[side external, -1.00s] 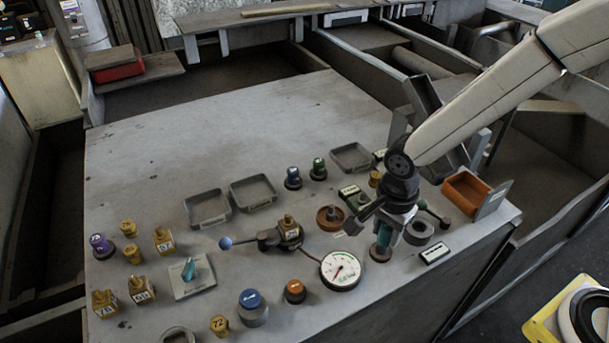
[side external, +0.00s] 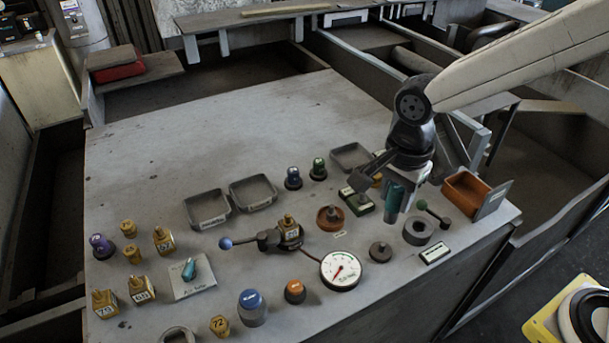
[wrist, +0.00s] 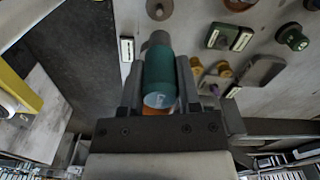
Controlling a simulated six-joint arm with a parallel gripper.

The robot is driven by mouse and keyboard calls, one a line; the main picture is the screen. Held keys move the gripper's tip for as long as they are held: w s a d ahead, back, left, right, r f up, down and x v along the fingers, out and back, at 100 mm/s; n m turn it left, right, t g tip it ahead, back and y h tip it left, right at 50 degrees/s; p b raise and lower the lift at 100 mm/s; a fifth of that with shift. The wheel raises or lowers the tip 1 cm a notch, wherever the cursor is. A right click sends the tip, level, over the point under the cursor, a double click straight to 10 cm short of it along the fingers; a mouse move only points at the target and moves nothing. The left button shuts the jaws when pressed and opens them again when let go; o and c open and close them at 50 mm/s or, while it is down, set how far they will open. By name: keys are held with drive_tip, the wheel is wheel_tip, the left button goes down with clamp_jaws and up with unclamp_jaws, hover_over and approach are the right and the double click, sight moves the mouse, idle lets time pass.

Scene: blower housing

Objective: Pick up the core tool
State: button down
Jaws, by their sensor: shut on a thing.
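The core tool (side external: 393,200) has a teal-green handle and a grey lower end. My gripper (side external: 396,180) is shut on its handle and holds it roughly upright above the bench, near the right side. In the wrist view the core tool (wrist: 158,78) lies between the two fingers of my gripper (wrist: 159,88), its grey end pointing away from the camera. A dark round stand (side external: 380,252) with a small knob sits on the bench below and left of the tool, apart from it.
A grey ring (side external: 418,231) stands close below the tool, with an orange bin (side external: 467,192) to its right. A dial gauge (side external: 341,270) and a clamp fixture (side external: 283,234) stand to the left. The back of the bench (side external: 220,130) is clear.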

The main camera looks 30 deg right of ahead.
drive_tip(key=shift+r, duration=0.3)
drive_tip(key=shift+w+a, duration=0.1)
idle(0.4)
